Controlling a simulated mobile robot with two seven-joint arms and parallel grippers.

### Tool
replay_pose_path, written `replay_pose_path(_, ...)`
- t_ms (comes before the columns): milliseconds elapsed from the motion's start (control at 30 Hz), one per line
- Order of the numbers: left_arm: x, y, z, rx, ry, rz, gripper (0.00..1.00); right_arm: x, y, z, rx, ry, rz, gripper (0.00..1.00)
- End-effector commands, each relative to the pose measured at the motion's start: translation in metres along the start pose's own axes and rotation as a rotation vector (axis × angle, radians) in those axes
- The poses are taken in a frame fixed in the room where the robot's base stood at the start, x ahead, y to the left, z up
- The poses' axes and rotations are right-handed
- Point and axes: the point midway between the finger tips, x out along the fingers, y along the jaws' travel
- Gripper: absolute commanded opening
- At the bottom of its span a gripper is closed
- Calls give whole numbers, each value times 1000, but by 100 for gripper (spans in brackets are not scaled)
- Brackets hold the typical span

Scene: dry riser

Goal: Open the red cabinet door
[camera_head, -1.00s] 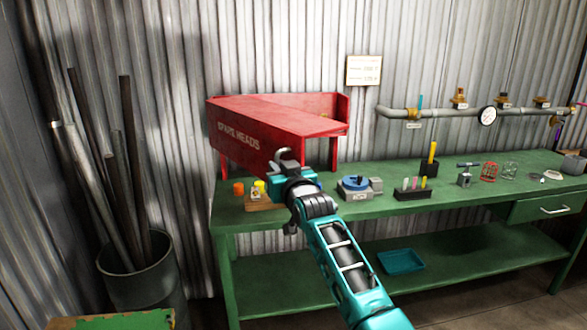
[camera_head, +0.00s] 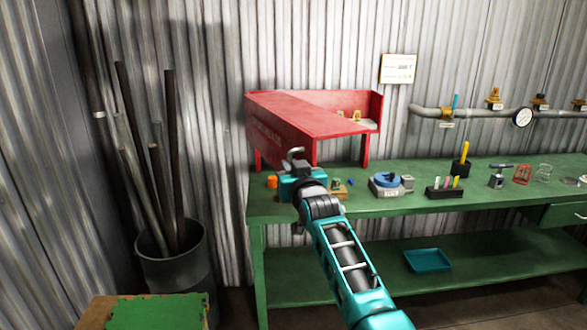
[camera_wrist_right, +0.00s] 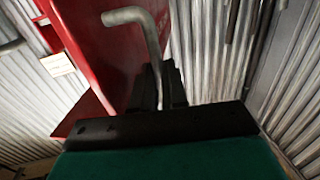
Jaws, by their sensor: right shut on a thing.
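The red cabinet (camera_head: 372,105) stands on legs at the left end of the green bench. Its red door (camera_head: 280,132), with white lettering, is swung out toward me, and part of the inside shows with small brass-coloured items. My right gripper (camera_head: 297,160) is at the door's near end, shut on the bent grey door handle (camera_head: 295,152). In the right wrist view the handle (camera_wrist_right: 140,18) rises from between the dark fingers (camera_wrist_right: 160,88), and the red door (camera_wrist_right: 105,50) is just beyond them. My left gripper is not in view.
The green bench (camera_head: 400,205) holds a blue-topped device (camera_head: 386,182), a small pen rack (camera_head: 445,188) and other small items. A bin of pipes (camera_head: 172,255) stands at the left. A pipe with a gauge (camera_head: 522,117) runs along the corrugated wall.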

Motion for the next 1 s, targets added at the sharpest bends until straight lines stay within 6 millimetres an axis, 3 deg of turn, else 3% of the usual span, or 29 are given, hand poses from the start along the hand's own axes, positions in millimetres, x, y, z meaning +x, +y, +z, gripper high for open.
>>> replay_pose_path(33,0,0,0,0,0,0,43,1,-1,-9,0,19,-2,0)
replay_pose_path(200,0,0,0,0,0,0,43,1,-1,-10,0,19,-2,0)
replay_pose_path(233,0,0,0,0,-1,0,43,1,-1,-10,0,19,-2,13)
replay_pose_path(500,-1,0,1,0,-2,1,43,0,0,-5,-1,10,0,37)
replay_pose_path(1000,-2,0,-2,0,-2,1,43,-1,2,-3,-1,4,1,37)
